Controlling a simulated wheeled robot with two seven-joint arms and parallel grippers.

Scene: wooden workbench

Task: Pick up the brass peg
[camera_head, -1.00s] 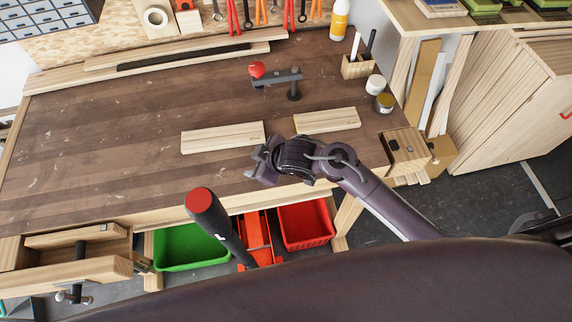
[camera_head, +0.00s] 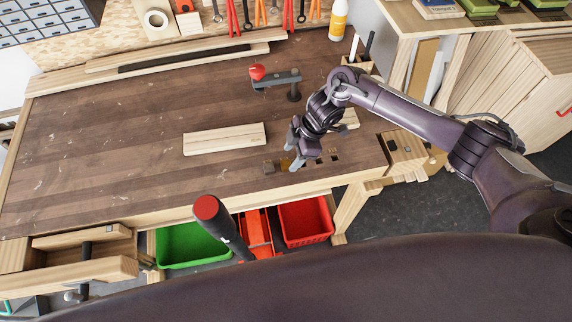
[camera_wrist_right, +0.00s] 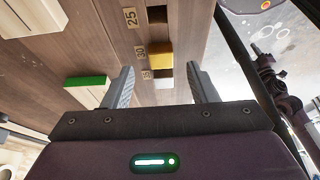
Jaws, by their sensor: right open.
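The brass peg (camera_wrist_right: 160,52) shows in the right wrist view as a yellow block in a row of square holes marked with number labels. In the head view, the brass peg (camera_head: 285,164) is a small golden patch near the bench's front edge, partly hidden by my right gripper (camera_head: 293,158). In the wrist view, the right gripper (camera_wrist_right: 162,86) is open, its two fingers apart on either side of the line of the row. Nothing is held between them. I cannot tell the fingers' exact height above the bench. My left gripper is not in view.
A wooden board (camera_head: 224,139) lies left of my right gripper. A dark bracket with a red ball (camera_head: 257,72) stands farther back. A pen holder (camera_head: 357,67) is at the back right. Green (camera_head: 193,246) and red (camera_head: 305,222) bins sit below the front edge. The left benchtop is clear.

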